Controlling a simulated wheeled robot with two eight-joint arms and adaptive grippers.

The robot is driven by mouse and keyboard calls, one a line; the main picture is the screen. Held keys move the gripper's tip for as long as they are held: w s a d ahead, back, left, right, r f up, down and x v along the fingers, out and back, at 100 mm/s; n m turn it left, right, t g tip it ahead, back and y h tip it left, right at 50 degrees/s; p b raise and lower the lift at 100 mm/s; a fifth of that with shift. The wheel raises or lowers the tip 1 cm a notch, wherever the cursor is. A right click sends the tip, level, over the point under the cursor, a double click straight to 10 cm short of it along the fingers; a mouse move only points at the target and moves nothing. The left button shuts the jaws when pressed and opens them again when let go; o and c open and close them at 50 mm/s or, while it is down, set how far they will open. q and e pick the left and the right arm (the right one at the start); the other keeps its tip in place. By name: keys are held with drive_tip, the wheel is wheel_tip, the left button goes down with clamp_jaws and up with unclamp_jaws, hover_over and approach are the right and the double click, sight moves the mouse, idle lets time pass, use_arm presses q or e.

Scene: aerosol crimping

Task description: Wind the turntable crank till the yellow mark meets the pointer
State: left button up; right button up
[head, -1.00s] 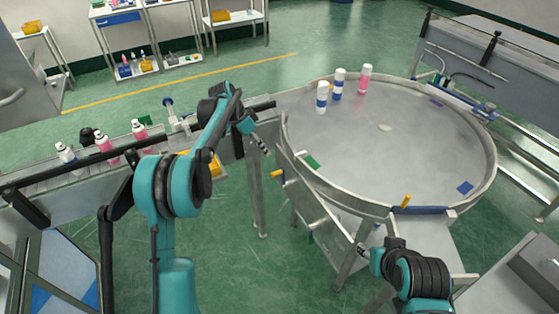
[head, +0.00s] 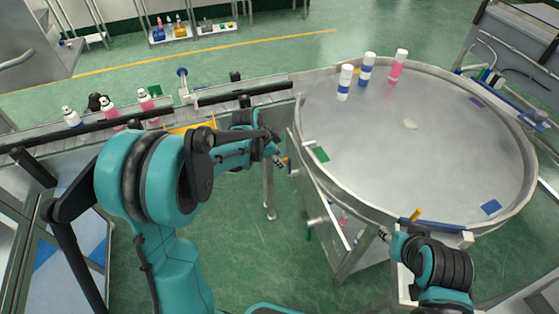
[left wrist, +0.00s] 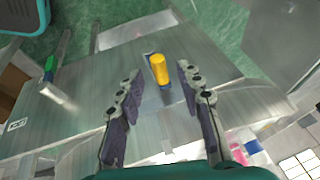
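The round steel turntable (head: 420,165) fills the right of the head view. Its crank's yellow knob (head: 287,161) is at the turntable's left side. It also shows in the left wrist view (left wrist: 160,69). My left gripper (head: 281,160) is open around the knob's near side, with a finger on each side and gaps showing. An orange-yellow peg (head: 416,214), perhaps the pointer, stands at the front rim. A small yellow patch (head: 356,72), perhaps the mark, is partly hidden among the bottles at the back. My right gripper (head: 384,234) is below the peg; its fingers are too small to judge.
Blue-white (head: 345,83) and pink-white (head: 398,65) bottles stand on the turntable's back left. Green (head: 320,153), blue (head: 490,207) and purple (head: 477,102) patches lie near its rim. A conveyor (head: 45,140) with several bottles runs at left. The turntable's middle is mostly clear.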

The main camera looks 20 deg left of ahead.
use_arm(q)
drive_tip(key=shift+x, duration=0.75)
clamp_jaws()
